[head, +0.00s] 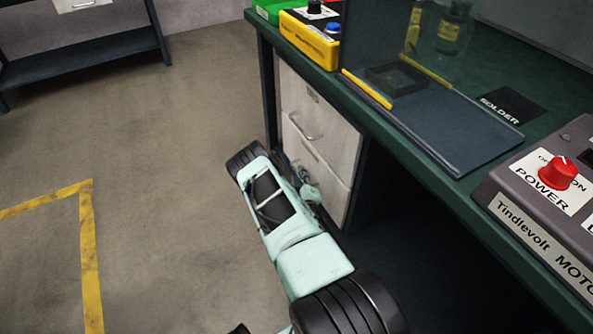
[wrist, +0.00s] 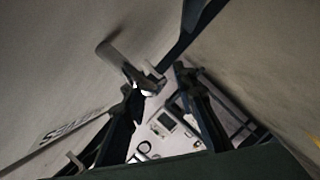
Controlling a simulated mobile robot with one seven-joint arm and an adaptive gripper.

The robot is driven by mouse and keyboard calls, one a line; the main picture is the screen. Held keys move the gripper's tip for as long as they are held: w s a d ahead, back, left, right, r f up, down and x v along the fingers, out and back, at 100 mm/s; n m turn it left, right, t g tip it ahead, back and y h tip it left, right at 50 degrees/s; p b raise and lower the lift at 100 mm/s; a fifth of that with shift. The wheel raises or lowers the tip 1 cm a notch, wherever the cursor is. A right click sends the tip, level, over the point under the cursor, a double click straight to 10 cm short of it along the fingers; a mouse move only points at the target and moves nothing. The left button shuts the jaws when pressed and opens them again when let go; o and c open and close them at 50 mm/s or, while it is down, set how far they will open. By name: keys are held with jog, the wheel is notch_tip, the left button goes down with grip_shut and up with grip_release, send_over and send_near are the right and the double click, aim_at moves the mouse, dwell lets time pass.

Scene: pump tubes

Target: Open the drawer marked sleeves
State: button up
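The white drawer unit (head: 323,150) stands under the green workbench, with an upper drawer and a lower one. The upper drawer's bar handle (head: 303,130) shows clearly; the lower drawer's handle is mostly hidden by my arm. My gripper (head: 308,187) is low at the lower drawer's front, partly hidden behind my wrist. In the wrist view my gripper (wrist: 154,82) has its fingers apart, with a metal handle (wrist: 122,64) at the fingertips. I cannot tell whether they touch. A partly cut-off, unreadable label (wrist: 72,126) shows on the pale drawer face.
The workbench (head: 405,150) carries a yellow control box (head: 310,38), a solder mat (head: 510,105) and a grey power box (head: 550,190). A dark shelf (head: 85,58) stands at the far left. The floor left of the drawers is clear, with yellow tape (head: 88,240).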

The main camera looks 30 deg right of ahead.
jog(key=shift+w+d, duration=0.1)
jog(key=shift+w, duration=0.1)
grip_shut()
dwell(0.5)
